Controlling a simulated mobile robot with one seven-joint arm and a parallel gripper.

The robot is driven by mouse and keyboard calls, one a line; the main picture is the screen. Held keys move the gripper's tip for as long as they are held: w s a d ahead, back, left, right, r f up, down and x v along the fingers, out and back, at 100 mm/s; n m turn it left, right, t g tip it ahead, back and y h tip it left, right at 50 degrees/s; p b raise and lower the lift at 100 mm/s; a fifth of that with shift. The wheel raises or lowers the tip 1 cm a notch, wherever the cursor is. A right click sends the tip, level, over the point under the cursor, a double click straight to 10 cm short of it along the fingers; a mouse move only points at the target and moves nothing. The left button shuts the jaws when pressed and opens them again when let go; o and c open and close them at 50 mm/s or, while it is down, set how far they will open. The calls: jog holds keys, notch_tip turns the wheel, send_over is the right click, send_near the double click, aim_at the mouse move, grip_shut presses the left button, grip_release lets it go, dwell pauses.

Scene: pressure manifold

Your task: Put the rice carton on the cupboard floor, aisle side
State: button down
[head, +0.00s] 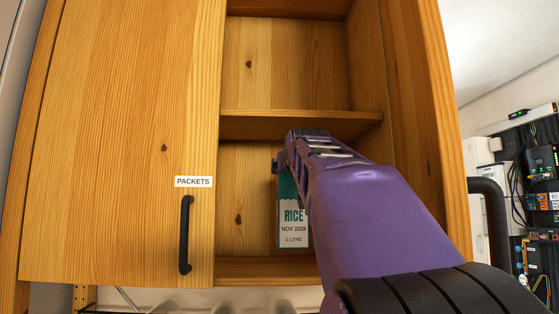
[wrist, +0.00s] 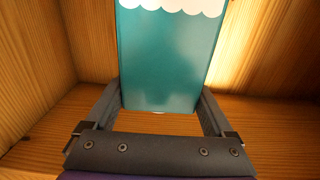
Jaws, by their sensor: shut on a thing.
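In the wrist view the carton's teal face (wrist: 168,60) stands between the two dark fingers (wrist: 160,105). The cupboard floor (head: 262,268) shows just below the carton; I cannot tell whether they touch. My arm hides the compartment's right part.
A shelf (head: 290,125) is close above my gripper. The left door (head: 120,140), labelled PACKETS (head: 193,182), has a black handle (head: 186,235). The floor left of the carton looks clear.

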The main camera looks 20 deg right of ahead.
aim_at(292, 190)
jog(key=shift+f, duration=2.25)
grip_release()
jog(key=shift+f, duration=0.15)
